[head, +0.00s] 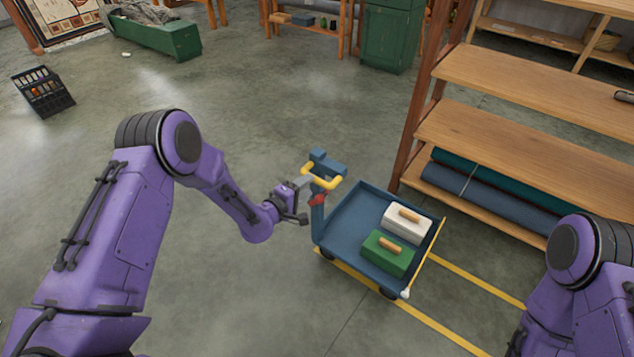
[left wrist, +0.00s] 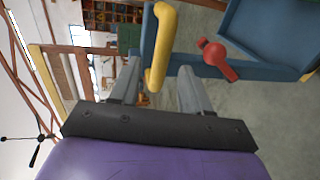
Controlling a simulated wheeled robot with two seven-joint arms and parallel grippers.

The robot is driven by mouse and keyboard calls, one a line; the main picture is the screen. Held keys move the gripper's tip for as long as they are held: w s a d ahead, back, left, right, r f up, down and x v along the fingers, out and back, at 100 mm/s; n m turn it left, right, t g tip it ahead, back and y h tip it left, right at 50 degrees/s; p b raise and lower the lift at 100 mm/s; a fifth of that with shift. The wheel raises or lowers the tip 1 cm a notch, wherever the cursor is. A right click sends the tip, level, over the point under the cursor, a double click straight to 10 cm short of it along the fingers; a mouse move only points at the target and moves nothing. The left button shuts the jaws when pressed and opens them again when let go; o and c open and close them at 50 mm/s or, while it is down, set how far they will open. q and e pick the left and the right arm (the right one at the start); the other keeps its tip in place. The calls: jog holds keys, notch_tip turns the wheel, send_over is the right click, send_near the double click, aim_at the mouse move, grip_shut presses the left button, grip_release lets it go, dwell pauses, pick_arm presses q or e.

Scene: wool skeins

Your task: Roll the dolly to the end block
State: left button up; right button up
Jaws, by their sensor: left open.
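The dolly (head: 345,222) is a blue flat cart with a raised rim, standing on the floor beside the shelves. It carries a white box and a green box. A blue post at its left end bears a yellow handle (head: 323,182) and a red lever (head: 318,200). My left gripper (head: 304,184) is open at the handle. In the left wrist view, the yellow handle (left wrist: 160,45) appears between my two open fingers (left wrist: 157,85), with no clear grip on it. The red lever (left wrist: 215,58) is to their right. My right gripper is out of view. I cannot make out the end block.
Yellow lines (head: 465,275) run along the floor under and past the dolly. Wooden shelves (head: 530,150) with rolled cloth stand close on its right. A black crate (head: 43,92) and green trough (head: 155,37) are at the far left. Open floor lies between.

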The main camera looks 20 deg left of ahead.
aim_at(315, 181)
pick_arm(q)
jog(key=x, duration=0.6)
grip_shut()
jog(key=shift+s, duration=0.1)
